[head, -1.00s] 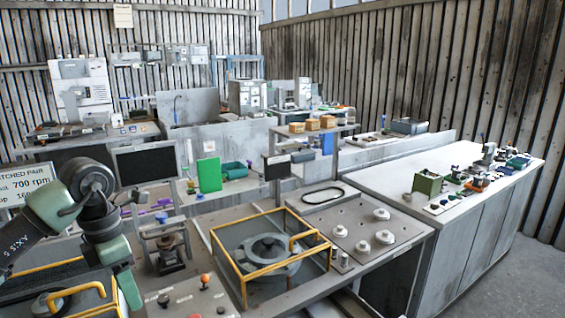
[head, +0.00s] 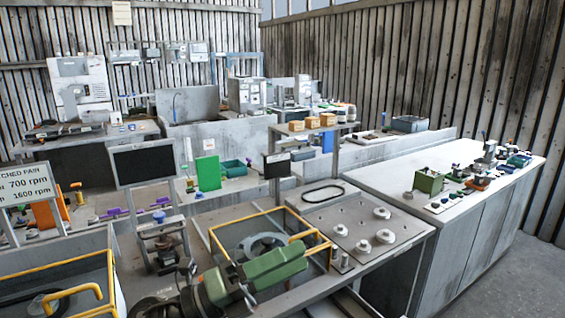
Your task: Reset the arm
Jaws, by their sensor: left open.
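My left arm comes in low, at the bottom middle of the head view. Its green and dark end part lies over the front of the yellow-framed housing station. My left gripper (head: 240,278) is at this end, with thin dark parts spread apart. It is open, and I see nothing held in it. The arm hides part of the round grey blower housing (head: 262,244) and the near side of the yellow guard frame (head: 318,240). My right gripper is not in view.
A grey plate with several round knobs (head: 362,246) lies right of the yellow frame. A dark monitor (head: 146,163) and a small press stand (head: 160,243) stand left. A second yellow guard (head: 86,292) is at lower left. The right-hand white counter (head: 395,180) has bare room.

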